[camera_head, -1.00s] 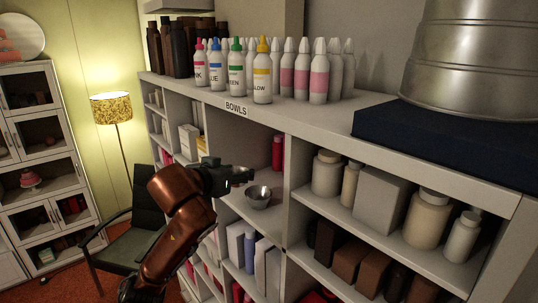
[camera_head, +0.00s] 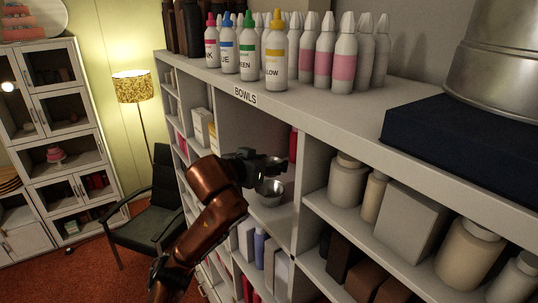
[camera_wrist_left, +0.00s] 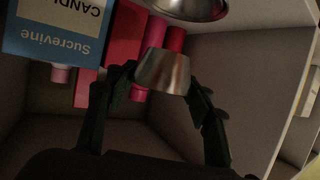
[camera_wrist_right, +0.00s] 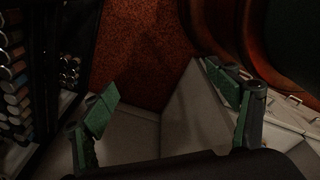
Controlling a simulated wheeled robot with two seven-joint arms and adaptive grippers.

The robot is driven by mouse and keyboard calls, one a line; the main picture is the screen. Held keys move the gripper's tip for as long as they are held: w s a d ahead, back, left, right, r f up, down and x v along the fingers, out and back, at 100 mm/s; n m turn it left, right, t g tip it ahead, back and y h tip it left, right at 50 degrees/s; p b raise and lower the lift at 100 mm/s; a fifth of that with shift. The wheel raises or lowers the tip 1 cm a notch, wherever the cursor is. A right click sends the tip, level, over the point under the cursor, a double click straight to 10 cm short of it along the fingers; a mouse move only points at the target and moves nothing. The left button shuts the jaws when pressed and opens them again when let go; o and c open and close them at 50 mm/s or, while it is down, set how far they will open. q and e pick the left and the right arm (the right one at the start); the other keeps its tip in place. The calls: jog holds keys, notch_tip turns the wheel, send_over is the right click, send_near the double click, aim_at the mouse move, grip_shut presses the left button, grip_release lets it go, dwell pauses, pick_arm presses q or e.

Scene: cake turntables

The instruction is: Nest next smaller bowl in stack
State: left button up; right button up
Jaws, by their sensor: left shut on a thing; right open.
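My left gripper (camera_head: 266,164) is inside the shelf compartment under the BOWLS label. It is shut on a small metal bowl, which shows between the fingers in the left wrist view (camera_wrist_left: 163,72). A larger metal bowl (camera_head: 269,192) stands on the shelf floor just below the gripper. Its rim and side also show at the top edge of the left wrist view (camera_wrist_left: 190,8). The small bowl appears above the larger one and apart from it. My right gripper (camera_wrist_right: 165,97) is open and empty, away from the bowls; it is outside the head view.
The BOWLS label (camera_head: 245,96) is on the shelf top's front edge, above the compartment. A blue-and-white box (camera_wrist_left: 60,30) and red and pink items (camera_wrist_left: 125,35) are near the held bowl. Upright dividers (camera_head: 312,190) bound the compartment. Colored-cap bottles (camera_head: 276,55) line the top.

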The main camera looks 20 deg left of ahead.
aim_at(270, 194)
pick_arm(q)
notch_tip(270, 194, down, 3)
jog(key=shift+f, duration=1.65)
jog(key=o, duration=1.1)
jog(key=shift+o, duration=0.8)
pick_arm(e)
jog(key=shift+w, duration=0.75)
jog(key=shift+w+d, duration=0.1)
jog(key=shift+d, duration=0.1)
